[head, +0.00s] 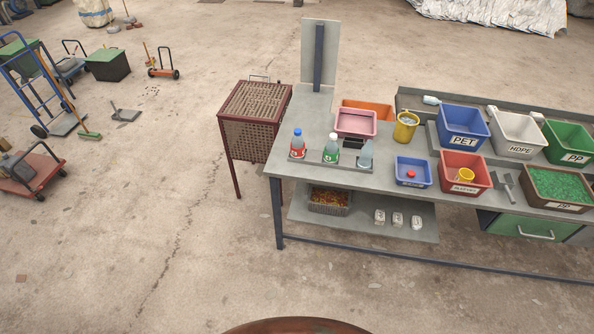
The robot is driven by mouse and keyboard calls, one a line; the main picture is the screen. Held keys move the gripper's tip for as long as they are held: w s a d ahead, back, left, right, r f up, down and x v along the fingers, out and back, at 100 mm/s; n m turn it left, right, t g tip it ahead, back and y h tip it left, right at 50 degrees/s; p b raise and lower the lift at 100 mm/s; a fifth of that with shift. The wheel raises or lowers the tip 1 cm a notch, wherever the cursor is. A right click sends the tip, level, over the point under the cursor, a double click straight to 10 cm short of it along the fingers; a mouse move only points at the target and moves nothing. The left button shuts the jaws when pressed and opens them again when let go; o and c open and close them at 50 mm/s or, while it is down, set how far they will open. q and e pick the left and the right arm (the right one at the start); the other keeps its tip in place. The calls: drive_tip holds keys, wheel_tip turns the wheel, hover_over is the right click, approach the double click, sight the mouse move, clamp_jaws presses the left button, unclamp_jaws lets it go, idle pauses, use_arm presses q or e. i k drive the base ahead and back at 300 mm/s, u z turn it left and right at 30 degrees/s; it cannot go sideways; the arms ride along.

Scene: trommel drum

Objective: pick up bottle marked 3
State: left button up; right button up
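Three bottles stand in a row on a dark tray (314,161) at the left front of the grey table. The left bottle (297,147) has a blue cap and a red label. The middle bottle (331,152) has a white cap and a green label. The right bottle (366,156) is pale bluish and has no clear label. All three look upright. Any numbers on them are too small to read, so I cannot tell which is marked 3. Neither of my grippers is in view.
The table (293,108) holds a pink tub (356,122), a yellow mug (405,127), a small blue bin (412,172) and a red bin (464,174). A mesh cage (254,124) stands left of the table. The floor (130,240) in front is clear.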

sight(364, 162)
drive_tip(key=u, duration=1.25)
drive_tip(key=i, duration=1.1)
drive_tip(key=z, duration=0.75)
drive_tip(key=i, duration=0.65)
drive_tip(key=z, duration=0.65)
